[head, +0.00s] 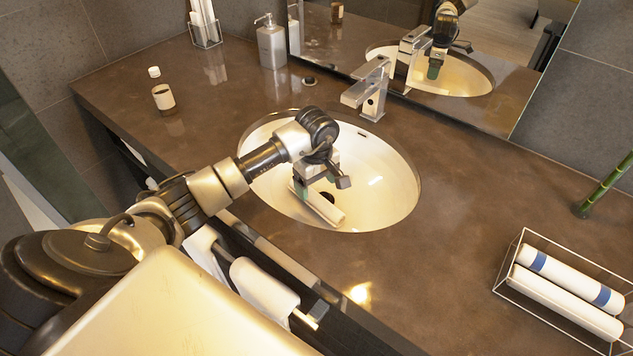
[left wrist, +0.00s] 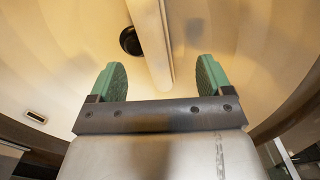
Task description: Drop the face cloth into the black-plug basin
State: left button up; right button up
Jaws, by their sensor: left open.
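The face cloth, a white roll (head: 324,211), lies in the white basin (head: 393,185). It also shows in the left wrist view (left wrist: 152,40), running away from between the fingers. The black plug (head: 328,196) is at the basin's bottom, right beside the roll and partly hidden in the head view. It is clear in the left wrist view (left wrist: 130,41). My left gripper (head: 320,184) is low inside the basin, above the roll. Its green fingers (left wrist: 160,78) are open, apart on either side of the roll's line. My right gripper is not in view.
A chrome tap (head: 368,88) stands behind the basin, before the mirror. A wire basket (head: 497,287) with banded and plain rolls is at right, near a green stalk (head: 606,184). A soap dispenser (head: 271,45) and small bottle (head: 162,95) stand at left. White towels (head: 264,287) hang in front.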

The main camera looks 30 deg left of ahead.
aim_at(316, 200)
pick_arm(q)
notch_tip(316, 200, up, 11)
jog(key=b, duration=0.1)
jog(key=shift+f, duration=0.15)
dwell(1.1)
